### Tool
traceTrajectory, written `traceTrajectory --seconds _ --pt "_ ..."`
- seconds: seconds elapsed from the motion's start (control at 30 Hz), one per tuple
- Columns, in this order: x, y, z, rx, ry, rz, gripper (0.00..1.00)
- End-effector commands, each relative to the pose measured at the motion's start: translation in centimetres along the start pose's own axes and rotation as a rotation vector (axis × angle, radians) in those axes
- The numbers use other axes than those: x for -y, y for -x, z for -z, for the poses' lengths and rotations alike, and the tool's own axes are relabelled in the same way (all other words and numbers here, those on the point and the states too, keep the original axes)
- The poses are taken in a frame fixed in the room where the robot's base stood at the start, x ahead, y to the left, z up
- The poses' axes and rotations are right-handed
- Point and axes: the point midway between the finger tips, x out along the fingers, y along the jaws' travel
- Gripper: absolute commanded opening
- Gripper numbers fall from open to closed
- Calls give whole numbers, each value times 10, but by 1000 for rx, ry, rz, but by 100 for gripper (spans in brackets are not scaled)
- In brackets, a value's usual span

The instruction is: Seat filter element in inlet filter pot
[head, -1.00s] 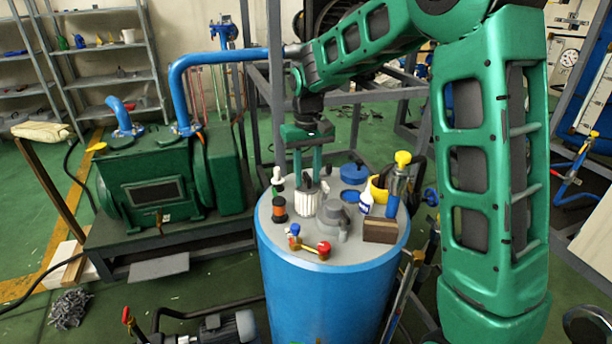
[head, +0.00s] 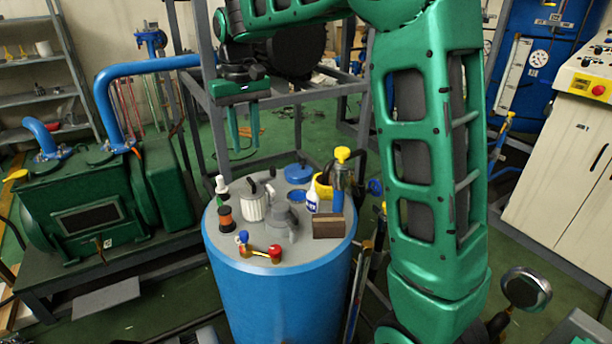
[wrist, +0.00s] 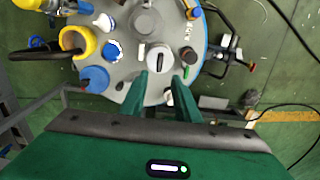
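The filter element (head: 256,206), a white pleated cylinder with a dark handle on top, stands upright on the grey top of a blue drum (head: 280,295). In the wrist view the filter element (wrist: 157,61) shows from above, just beyond my fingertips. My gripper (head: 244,150) is open and empty, raised above and behind the filter element in the head view, apart from it. In the wrist view my gripper (wrist: 160,76) has a clear gap between its two green fingers. I cannot tell for certain which object is the inlet filter pot.
Around the filter element stand an orange-black spool (head: 226,218), a grey domed fitting (head: 284,221), a brown block (head: 328,226), a white bottle (head: 312,197), a blue lid (head: 298,173) and a red-and-blue valve piece (head: 259,251). A green pump (head: 85,208) stands left; a grey frame is behind.

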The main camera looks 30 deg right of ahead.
Motion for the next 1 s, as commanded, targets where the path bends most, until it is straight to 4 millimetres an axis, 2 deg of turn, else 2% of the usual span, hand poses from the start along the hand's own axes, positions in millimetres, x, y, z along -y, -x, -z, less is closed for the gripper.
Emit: traceTrajectory --seconds 0.17,0.27,0.37,0.5,0.63,0.8,0.9,1.0 --pt "-8 0 -7 0 -13 -3 29" --pt "-30 1 -28 -1 -52 -13 29" --pt "-65 0 -65 -3 -120 -25 29" --pt "-113 -10 -134 -3 -228 -36 29" --pt "-147 -27 -202 -1 -328 -35 29" --pt "-170 -58 -289 3 -446 -21 29" --pt "-174 -76 -329 6 -498 -10 29" --pt "-174 -91 -356 8 -532 0 29"
